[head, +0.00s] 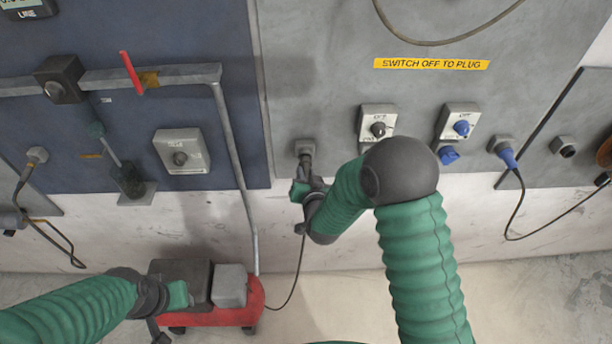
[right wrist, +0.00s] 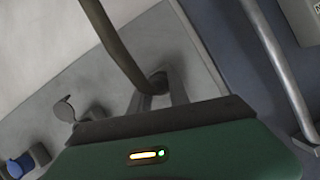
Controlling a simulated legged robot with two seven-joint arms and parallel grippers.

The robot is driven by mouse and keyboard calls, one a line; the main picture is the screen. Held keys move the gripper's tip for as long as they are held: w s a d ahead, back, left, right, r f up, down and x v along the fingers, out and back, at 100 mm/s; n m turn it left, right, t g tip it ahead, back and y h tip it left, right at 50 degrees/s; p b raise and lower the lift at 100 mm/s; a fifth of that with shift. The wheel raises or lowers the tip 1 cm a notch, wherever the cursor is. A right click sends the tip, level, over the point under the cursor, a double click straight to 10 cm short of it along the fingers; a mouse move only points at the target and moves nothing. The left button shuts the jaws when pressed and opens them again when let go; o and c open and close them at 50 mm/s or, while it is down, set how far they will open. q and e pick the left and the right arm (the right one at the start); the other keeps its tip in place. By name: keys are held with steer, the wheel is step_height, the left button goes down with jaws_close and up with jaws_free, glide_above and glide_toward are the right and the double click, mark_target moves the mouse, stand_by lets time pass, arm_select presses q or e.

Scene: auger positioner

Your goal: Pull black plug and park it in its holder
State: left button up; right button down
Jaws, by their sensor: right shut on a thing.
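The black plug (head: 306,160) is at a grey wall socket (head: 304,146) on the grey panel, and its cable (head: 299,270) hangs towards the floor. My right gripper (head: 306,178) is shut on the plug from below. In the right wrist view its fingers (right wrist: 170,88) close around the dark plug end, and a thick cable (right wrist: 115,45) crosses in front. I cannot tell how deep the plug sits in the socket. My left gripper (head: 178,296) is low at the left, and its fingers cannot be made out. I cannot identify the plug's holder for certain.
Two switch boxes (head: 377,124) (head: 459,122) are right of the plug. A blue plug (head: 507,156) with a hanging cable is further right, beside an empty-looking round fitting (head: 564,147). A metal pipe (head: 236,165) runs down at the left. A red machine (head: 225,313) stands on the floor.

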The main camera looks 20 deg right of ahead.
steer(key=shift+w+d, duration=0.15)
steer(key=shift+w, duration=0.4)
steer(key=shift+w, duration=0.3)
steer(key=shift+w+d+r+b, duration=0.1)
steer(key=shift+w+d+b, duration=0.05)
steer(key=shift+w+b, duration=0.15)
steer(key=c, duration=1.1)
jaws_free()
steer(key=shift+c, duration=0.2)
steer(key=shift+s, duration=0.1)
steer(key=p+v, duration=1.1)
steer(key=v, duration=0.5)
steer(key=shift+s, duration=0.25)
